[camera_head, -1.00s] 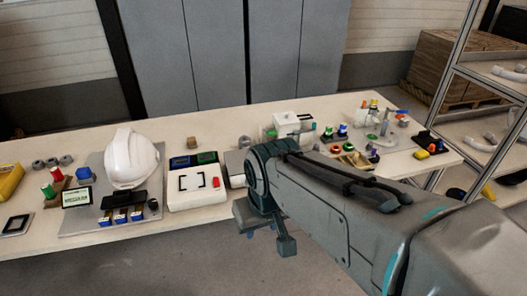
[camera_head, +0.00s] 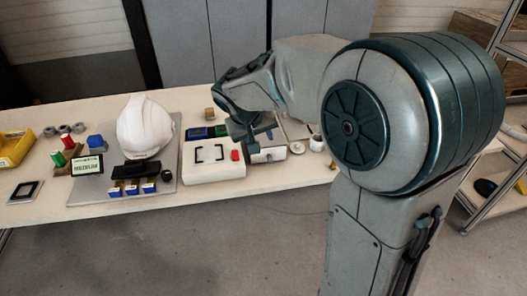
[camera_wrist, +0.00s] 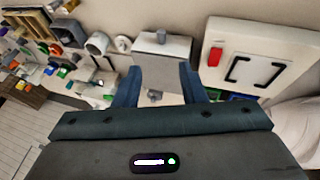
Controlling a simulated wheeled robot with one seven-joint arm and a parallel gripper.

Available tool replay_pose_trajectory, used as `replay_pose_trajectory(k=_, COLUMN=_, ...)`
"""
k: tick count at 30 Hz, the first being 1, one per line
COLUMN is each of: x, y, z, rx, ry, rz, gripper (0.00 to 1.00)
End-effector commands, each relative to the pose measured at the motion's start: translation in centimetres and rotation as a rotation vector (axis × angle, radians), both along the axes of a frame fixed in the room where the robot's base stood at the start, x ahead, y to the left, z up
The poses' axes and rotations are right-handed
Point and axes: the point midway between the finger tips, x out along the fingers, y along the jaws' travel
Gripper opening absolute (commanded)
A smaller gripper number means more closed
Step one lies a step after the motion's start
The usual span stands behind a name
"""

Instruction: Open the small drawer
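The small drawer unit is a grey box (camera_head: 268,154) on the table, just right of a white panel box. It shows at the top middle of the wrist view (camera_wrist: 162,50), with a small dark knob (camera_wrist: 161,37) on the face towards the top. My gripper (camera_head: 252,130) is above the unit. In the wrist view its two blue fingers (camera_wrist: 161,72) are apart, with the grey box between and beyond them and nothing held. The knob is beyond the fingertips and apart from them. The drawer looks shut, though its seam is too small to make out.
The white panel box (camera_head: 213,172) with a black frame and red button stands close left of the unit. A white helmet (camera_head: 147,127) sits further left on a grey board. Cups and small parts (camera_wrist: 98,44) crowd the other side. My arm hides the table's right part.

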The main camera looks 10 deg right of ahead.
Motion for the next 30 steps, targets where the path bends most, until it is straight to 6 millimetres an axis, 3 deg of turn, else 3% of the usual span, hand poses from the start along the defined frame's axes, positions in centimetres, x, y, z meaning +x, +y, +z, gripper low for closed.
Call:
replay_pose_trajectory(k=7, x=1.3, y=-0.3, z=-2.3, rx=-0.002, ry=-0.002, rz=0.003, gripper=0.37)
replay_pose_trajectory(k=21, x=4.8, y=-2.9, z=-10.5, rx=-0.002, ry=0.0, rz=0.005, gripper=0.37)
replay_pose_trajectory(k=30, x=5.7, y=-3.6, z=-12.3, rx=-0.001, ry=-0.004, rz=0.004, gripper=0.37)
